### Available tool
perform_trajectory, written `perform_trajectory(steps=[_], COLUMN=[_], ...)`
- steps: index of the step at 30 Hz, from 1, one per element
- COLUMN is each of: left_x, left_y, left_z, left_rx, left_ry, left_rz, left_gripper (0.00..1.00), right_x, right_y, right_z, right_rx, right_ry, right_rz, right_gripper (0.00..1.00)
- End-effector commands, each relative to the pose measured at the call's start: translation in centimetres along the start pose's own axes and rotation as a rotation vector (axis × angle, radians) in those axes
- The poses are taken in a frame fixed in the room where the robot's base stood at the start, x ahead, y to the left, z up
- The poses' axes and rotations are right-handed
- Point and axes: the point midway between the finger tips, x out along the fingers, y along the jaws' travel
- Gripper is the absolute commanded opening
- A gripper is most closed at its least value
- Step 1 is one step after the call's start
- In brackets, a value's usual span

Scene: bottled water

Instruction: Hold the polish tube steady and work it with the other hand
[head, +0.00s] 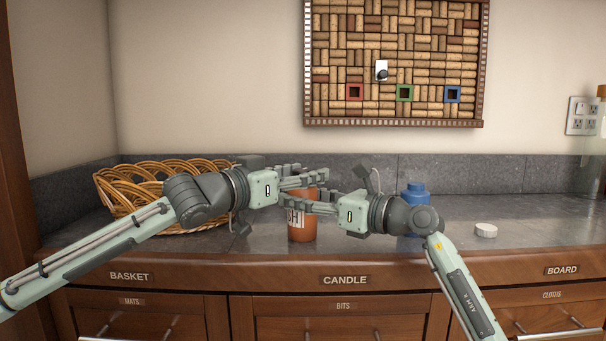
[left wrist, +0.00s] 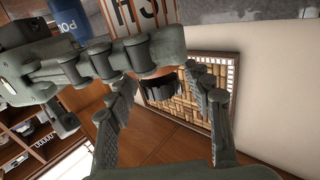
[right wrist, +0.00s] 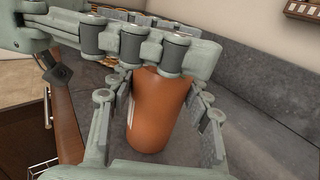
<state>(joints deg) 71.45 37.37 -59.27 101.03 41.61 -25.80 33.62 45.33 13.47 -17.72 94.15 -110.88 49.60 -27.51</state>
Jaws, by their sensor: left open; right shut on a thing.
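The polish tube (head: 302,228) is orange-brown with a white label reading partly "SH", and stands upright on the counter. My right gripper (head: 287,203) comes from the right and is shut around the tube's body; the tube (right wrist: 154,115) shows between its fingers in the right wrist view. My left gripper (head: 322,178) is open, just above the right one at the tube's top. In the left wrist view, a dark ridged cap (left wrist: 165,83) at the tube's end lies between the open left fingers. In the head view, the fingers hide the tube's top.
A wicker basket (head: 125,190) sits at left behind my left arm. A blue bottle (head: 415,190) stands behind my right wrist, and a white round lid (head: 486,230) lies to its right. A cork board (head: 340,60) hangs on the wall. The counter's right side is mostly clear.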

Motion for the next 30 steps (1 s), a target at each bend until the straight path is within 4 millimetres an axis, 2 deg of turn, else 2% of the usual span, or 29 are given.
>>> perform_trajectory(steps=[6, 18, 30], left_x=[0.00, -0.02, 0.25], left_y=[0.01, 0.02, 0.75], left_z=[-0.01, 0.00, 0.25], left_rx=[0.000, 0.000, 0.002], left_ry=[0.000, 0.000, -0.003], left_rz=[0.000, 0.000, -0.079], left_gripper=[0.50, 0.00, 0.00], right_x=[0.00, 0.00, 0.03], right_y=[0.01, 0.01, 0.04], right_z=[0.01, 0.01, 0.00], right_rx=[0.000, 0.000, 0.000], right_ry=[0.000, 0.000, 0.000], right_rz=[0.000, 0.000, 0.001], right_gripper=[0.22, 0.22, 0.22])
